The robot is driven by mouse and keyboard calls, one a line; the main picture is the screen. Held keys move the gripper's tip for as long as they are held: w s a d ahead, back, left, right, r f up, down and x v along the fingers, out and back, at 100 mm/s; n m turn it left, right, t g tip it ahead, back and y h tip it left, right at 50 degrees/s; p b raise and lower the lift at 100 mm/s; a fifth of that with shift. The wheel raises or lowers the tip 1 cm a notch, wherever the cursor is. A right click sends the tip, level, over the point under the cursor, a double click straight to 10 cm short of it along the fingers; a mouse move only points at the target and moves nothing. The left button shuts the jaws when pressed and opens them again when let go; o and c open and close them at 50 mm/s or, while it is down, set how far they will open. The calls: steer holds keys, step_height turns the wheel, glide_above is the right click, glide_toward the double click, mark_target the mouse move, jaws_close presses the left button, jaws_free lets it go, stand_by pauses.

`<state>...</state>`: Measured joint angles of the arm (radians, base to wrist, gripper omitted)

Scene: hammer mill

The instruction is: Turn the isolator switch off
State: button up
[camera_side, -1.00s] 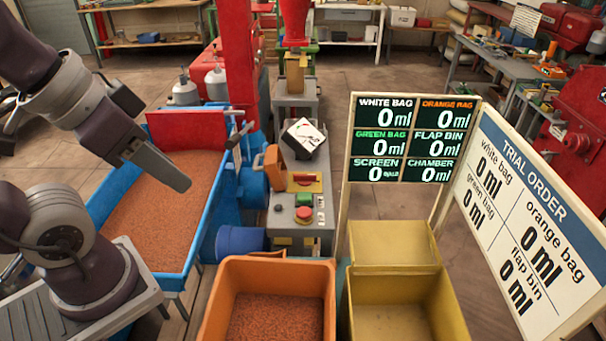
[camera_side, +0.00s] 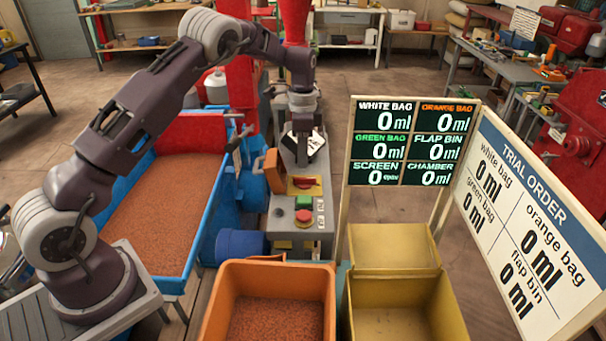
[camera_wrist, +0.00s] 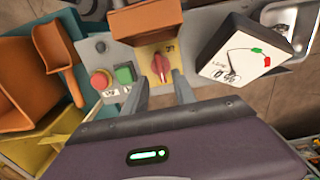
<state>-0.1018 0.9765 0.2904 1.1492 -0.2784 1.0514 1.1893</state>
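The isolator switch is a red rotary knob on a yellow plate (camera_side: 305,185) on the grey control panel. In the wrist view the red knob (camera_wrist: 161,65) shows clearly, just beyond my fingertips. My gripper (camera_side: 302,164) points down over the panel, close above the switch in the side view. In the wrist view my gripper (camera_wrist: 160,86) has its two fingers apart, one to each side of the knob's line, with nothing between them. Whether the fingers touch the knob cannot be told.
A green button (camera_wrist: 124,73) and a red mushroom button (camera_wrist: 100,80) sit beside the switch. An orange block (camera_side: 272,168) and a tilted white-and-black card box (camera_wrist: 238,55) flank it. An orange bin (camera_side: 270,267) and a yellow bin (camera_side: 405,290) stand in front.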

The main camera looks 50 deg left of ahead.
mark_target(303, 178)
step_height(303, 178, down, 7)
steer(key=shift+f, duration=0.1)
jaws_close()
